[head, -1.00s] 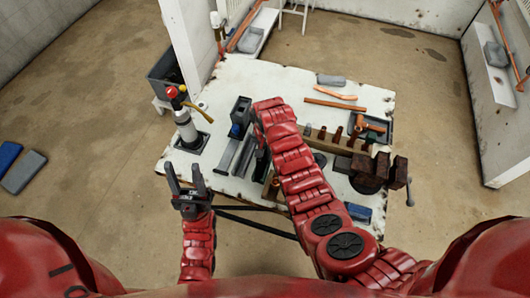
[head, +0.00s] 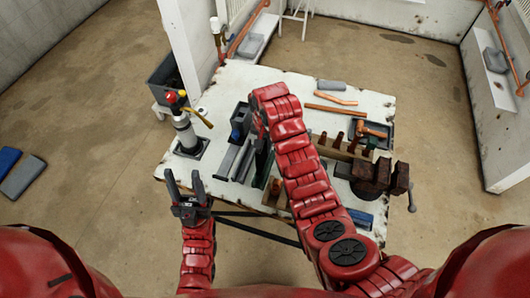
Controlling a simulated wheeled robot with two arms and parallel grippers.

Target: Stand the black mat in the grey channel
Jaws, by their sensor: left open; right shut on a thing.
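The grey channel (head: 244,163) lies on the white table, left of my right forearm, with long grey rails running toward the near edge. A dark upright panel, which looks like the black mat (head: 263,160), stands just right of the channel, under the end of my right arm. My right gripper (head: 258,128) is mostly hidden by its own wrist and is shut on this mat. I cannot tell whether the mat's lower edge touches anything. My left gripper (head: 186,186) is open and empty, off the table's near left edge.
A torch-like cylinder (head: 184,132) stands at the table's left, and a dark block (head: 240,118) behind the channel. A wooden rack (head: 340,153) and a rusty vise (head: 374,172) are on the right. Copper pipes (head: 334,109) lie at the back. A blue item (head: 360,218) lies near front right.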

